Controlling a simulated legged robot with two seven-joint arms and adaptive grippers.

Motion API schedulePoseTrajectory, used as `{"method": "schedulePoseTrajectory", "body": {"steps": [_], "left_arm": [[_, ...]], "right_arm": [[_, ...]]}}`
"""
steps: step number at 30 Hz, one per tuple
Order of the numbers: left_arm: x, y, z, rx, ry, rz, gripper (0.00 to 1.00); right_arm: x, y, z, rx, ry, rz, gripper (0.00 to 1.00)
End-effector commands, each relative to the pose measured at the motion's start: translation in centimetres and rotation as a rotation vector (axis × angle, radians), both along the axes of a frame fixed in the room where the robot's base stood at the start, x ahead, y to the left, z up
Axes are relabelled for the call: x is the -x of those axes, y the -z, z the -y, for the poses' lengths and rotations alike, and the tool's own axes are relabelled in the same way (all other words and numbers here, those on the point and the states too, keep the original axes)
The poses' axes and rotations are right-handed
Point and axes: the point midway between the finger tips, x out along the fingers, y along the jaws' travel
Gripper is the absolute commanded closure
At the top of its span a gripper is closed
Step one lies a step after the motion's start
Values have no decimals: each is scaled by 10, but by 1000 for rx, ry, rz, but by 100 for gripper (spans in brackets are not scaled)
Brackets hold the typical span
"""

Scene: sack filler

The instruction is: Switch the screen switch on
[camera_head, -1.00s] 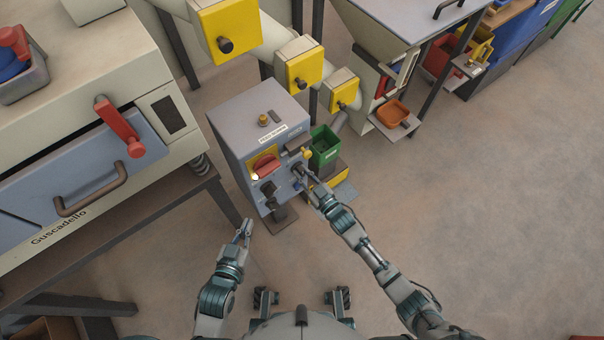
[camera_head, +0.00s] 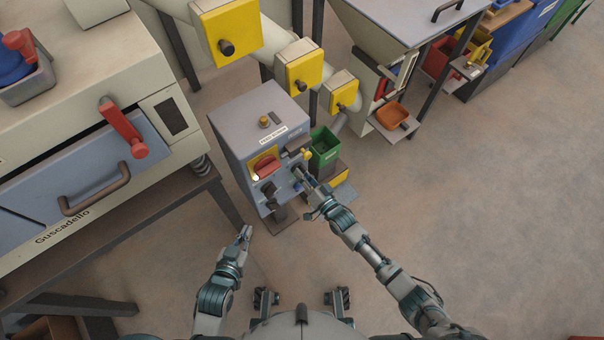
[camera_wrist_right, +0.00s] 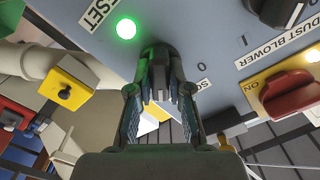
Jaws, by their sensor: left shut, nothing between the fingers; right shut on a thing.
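The grey control box (camera_head: 240,135) stands at the middle of the head view, its sloped panel facing me. My right gripper (camera_head: 301,176) is at the right part of this panel. In the right wrist view its fingers (camera_wrist_right: 160,85) close around a dark knob (camera_wrist_right: 160,55), taken as the screen switch. A "0" mark and a partly covered label starting "SC" (camera_wrist_right: 203,84) show beside it. The gripper hides most of the knob, so its setting is unclear. A green lamp (camera_wrist_right: 126,28) glows next to it. My left gripper (camera_head: 246,232) is shut and empty, below and apart from the box.
A red switch on a yellow plate (camera_head: 265,165) and a black knob (camera_wrist_right: 278,10) are near the right gripper. A green bin (camera_head: 324,147) stands right of the box. A large machine (camera_head: 90,130) fills the left. Floor at right is clear.

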Motion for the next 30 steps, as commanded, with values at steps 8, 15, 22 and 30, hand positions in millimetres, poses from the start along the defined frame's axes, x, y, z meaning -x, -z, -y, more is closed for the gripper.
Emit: {"method": "schedulePoseTrajectory", "body": {"steps": [8, 15, 22, 30], "left_arm": [[-1, -2, 1, 3, 1, 14, 100], [-1, -2, 1, 4, 1, 14, 100], [-1, -2, 1, 4, 1, 14, 100], [-1, -1, 1, 4, 2, 12, 100]], "right_arm": [[0, 3, 3, -39, 3, -34, 100], [0, 3, 3, -42, 3, -38, 100], [0, 3, 3, -41, 4, -38, 61], [0, 2, 1, -40, 2, -36, 56]]}}
